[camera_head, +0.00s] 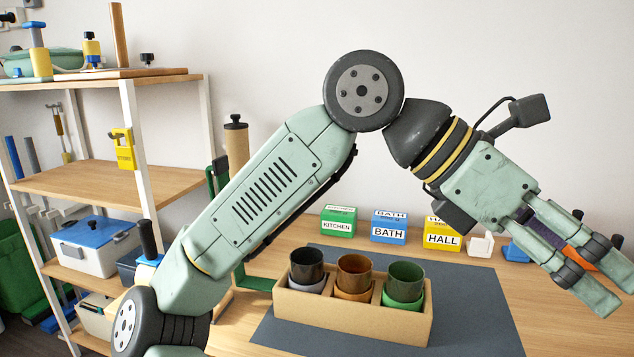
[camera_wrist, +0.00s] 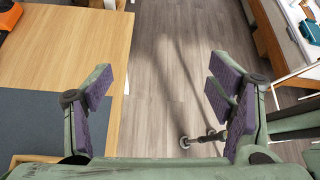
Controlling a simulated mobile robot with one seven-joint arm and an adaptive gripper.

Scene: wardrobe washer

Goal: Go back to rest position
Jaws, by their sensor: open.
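My gripper (camera_head: 608,280) is at the right of the head view, raised above the right side of the table and pointing down to the right. Its fingers are apart with nothing between them. In the wrist view my gripper (camera_wrist: 160,92) has its purple-padded fingers spread wide. Grey wooden floor (camera_wrist: 165,60) shows between them, beside the table edge.
A table (camera_head: 530,290) carries a dark mat (camera_head: 475,310) and a tan holder (camera_head: 345,318) with three cups. Behind stand KITCHEN (camera_head: 338,226), BATH (camera_head: 388,233) and HALL (camera_head: 442,240) boxes. A shelf (camera_head: 85,180) stands left. Air around my gripper looks clear.

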